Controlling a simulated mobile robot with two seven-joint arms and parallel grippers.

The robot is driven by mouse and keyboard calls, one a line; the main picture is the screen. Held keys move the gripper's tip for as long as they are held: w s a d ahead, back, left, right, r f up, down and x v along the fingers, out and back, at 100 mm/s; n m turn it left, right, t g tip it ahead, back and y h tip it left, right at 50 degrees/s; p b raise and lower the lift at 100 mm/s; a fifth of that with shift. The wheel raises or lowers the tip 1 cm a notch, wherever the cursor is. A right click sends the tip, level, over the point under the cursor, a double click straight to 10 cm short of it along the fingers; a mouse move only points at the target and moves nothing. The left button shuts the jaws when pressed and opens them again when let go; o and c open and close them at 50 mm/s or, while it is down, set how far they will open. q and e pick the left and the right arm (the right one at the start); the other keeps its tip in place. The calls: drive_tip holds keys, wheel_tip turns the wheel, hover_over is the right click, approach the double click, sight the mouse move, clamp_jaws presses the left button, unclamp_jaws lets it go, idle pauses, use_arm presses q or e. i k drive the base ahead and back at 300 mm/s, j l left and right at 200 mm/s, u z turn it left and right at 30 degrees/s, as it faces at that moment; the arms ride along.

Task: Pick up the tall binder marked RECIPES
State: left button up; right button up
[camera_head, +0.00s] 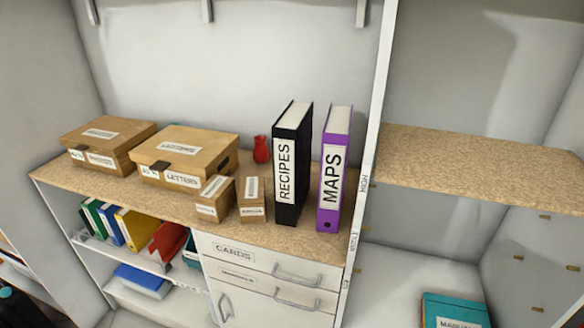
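A tall black binder with a white label reading RECIPES (286,170) stands upright on the wooden counter (290,232), spine facing me. A tall purple binder marked MAPS (333,175) stands upright close to its right, with a narrow gap between them. A small cardboard box (252,203) stands just to the left of the black binder. Neither of my grippers shows in the head view.
Two larger cardboard boxes (188,158) (107,144) and another small box (215,203) stand on the left of the counter. A red vase (261,149) is behind. A white upright (368,120) rises right of the purple binder. Drawers (270,272) are below.

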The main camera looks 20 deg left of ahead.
sight(291, 133)
drive_tip(key=i+j, duration=0.1)
drive_tip(key=j, duration=0.75)
drive_tip(key=i+j+z, duration=0.1)
drive_tip(key=j, duration=0.75)
